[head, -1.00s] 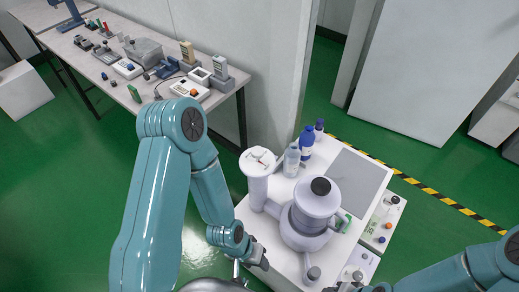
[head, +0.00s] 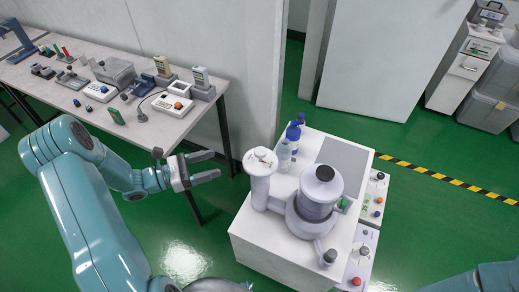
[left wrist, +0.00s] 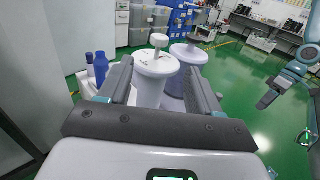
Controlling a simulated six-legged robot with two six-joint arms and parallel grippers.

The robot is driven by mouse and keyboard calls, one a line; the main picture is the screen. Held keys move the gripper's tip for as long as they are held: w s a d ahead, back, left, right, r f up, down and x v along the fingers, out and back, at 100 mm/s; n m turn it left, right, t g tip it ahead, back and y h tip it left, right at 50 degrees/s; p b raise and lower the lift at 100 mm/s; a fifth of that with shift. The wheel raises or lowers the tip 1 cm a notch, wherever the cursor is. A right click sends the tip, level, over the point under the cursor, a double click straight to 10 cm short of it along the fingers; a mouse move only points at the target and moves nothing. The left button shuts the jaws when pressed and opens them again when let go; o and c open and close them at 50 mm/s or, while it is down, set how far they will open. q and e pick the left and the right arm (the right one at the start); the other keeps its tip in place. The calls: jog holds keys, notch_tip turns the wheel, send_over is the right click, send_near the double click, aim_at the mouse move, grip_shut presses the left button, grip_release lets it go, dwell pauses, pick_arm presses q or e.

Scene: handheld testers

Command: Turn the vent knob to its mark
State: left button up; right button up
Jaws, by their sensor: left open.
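The vent knob (head: 261,153) is a white knob on top of a white column at the left of the white cabinet's top; small red and dark marks show around it. In the left wrist view the knob (left wrist: 159,41) stands upright on its stem, ahead of and between my fingers. My left gripper (head: 216,165) is open and empty, left of the column and apart from it in the head view. Its two fingers also show in the left wrist view (left wrist: 160,66). My right gripper (left wrist: 269,98) shows small at the right there; its jaws are unclear.
A larger white vessel (head: 315,190) with a dark cap stands right of the column. Blue-capped bottles (head: 292,134) stand behind it. A bench (head: 150,132) with several testers is at the upper left. Green floor lies open between bench and cabinet (head: 262,242).

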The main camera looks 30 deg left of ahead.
aim_at(261, 150)
pick_arm(q)
jog(key=p+x, duration=0.2)
jog(key=x, duration=1.4)
jog(key=shift+f, duration=0.15)
jog(key=c, duration=0.9)
